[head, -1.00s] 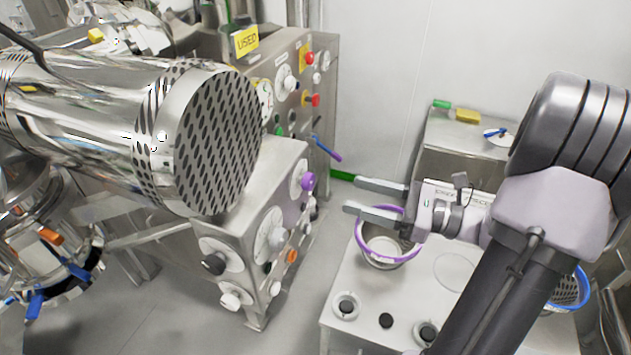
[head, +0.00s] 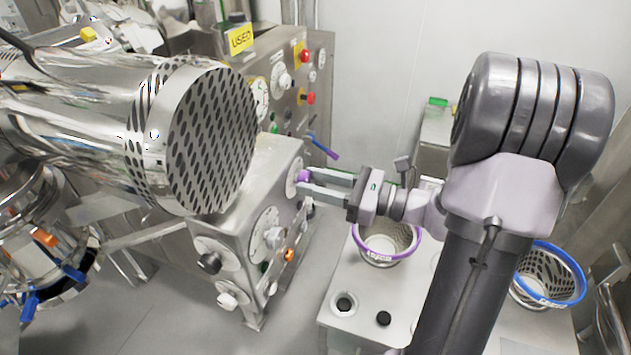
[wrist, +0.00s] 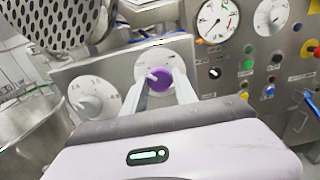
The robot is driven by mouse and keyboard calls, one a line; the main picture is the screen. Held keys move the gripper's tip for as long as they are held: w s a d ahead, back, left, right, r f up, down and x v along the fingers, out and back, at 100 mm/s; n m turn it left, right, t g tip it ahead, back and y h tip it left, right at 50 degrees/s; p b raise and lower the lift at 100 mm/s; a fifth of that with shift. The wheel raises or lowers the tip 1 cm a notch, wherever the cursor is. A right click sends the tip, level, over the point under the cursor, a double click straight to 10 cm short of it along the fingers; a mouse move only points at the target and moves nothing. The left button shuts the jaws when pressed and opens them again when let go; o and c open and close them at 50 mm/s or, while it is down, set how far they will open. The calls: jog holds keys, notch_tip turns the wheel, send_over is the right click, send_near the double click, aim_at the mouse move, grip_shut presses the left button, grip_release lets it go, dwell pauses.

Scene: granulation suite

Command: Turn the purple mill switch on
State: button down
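The purple mill switch (head: 304,176) is a round knob on a pale dial plate, on the side panel of the steel mill housing. In the wrist view the purple knob (wrist: 159,79) shows a pale pointer aimed to the left. My gripper (head: 308,181) reaches in from the right with its fingertips at the knob. In the wrist view its two fingers (wrist: 157,88) are apart, one on each side of the knob. I cannot tell whether they touch it. The lower part of the knob's plate is hidden behind the gripper.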

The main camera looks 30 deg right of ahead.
jog(key=shift+r+m+p, duration=0.1)
jog(key=shift+m+p, duration=0.2)
jog(key=shift+p, duration=0.1)
jog(key=m+p, duration=0.2)
jog(key=p, duration=0.1)
jog(key=shift+r+m, duration=0.15)
jog(key=shift+m, duration=0.25)
jog(key=m+p, duration=0.5)
jog(key=p, duration=0.1)
jog(key=m+p, duration=0.5)
jog(key=shift+m, duration=0.3)
jog(key=shift+f+m+p, duration=0.2)
jog(key=shift+m+p, duration=1.25)
jog(key=shift+m, duration=0.45)
jog(key=c, duration=1)
grip_release()
jog(key=shift+o, duration=0.2)
